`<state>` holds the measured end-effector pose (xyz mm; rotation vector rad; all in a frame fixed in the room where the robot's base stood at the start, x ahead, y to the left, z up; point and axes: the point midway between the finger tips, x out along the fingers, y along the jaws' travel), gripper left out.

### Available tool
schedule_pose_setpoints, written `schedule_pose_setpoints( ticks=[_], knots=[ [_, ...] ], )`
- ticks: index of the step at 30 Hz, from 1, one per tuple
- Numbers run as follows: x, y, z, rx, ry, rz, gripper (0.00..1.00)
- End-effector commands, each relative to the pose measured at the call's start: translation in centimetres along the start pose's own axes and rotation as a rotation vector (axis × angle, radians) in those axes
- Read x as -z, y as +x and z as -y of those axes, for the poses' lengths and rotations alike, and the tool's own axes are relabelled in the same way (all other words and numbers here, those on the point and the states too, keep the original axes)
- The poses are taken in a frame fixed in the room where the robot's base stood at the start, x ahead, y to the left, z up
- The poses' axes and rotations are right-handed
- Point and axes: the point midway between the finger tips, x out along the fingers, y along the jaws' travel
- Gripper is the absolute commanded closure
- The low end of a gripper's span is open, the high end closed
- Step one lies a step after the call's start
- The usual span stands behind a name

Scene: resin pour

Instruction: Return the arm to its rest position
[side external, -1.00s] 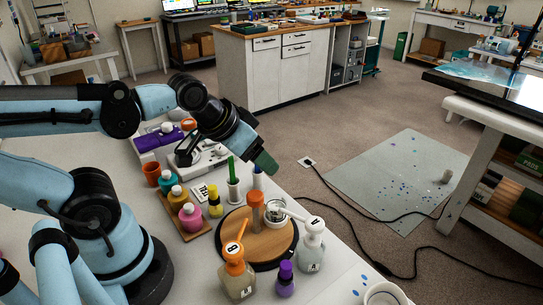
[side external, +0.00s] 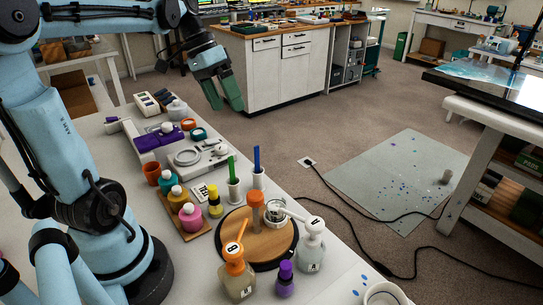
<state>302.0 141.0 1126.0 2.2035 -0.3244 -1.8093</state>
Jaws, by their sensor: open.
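My gripper (side external: 223,94) has green fingers that point down and stand apart with nothing between them. It is high in the upper middle of the side external view, well above the back of the white table (side external: 110,142) and clear of everything on it. My arm is folded up at the left, with its upper link running across the top.
A round wooden board (side external: 278,244) holds an orange cylinder (side external: 255,208) and a glass cup (side external: 275,208). Pump bottles A (side external: 312,250) and B (side external: 237,275) stand beside it. Small colour bottles (side external: 190,216) stand at left. A wooden-topped cabinet (side external: 280,70) is behind.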

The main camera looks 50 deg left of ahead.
Motion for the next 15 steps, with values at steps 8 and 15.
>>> schedule_pose_setpoints(
  ticks=[8, 15],
  knots=[
    [0.0, 4.2, -0.1, 0.001, 0.003, 0.001, 0.0],
    [0.0, 7.7, -0.1, 0.002, 0.002, 0.0, 0.0]
  ],
)
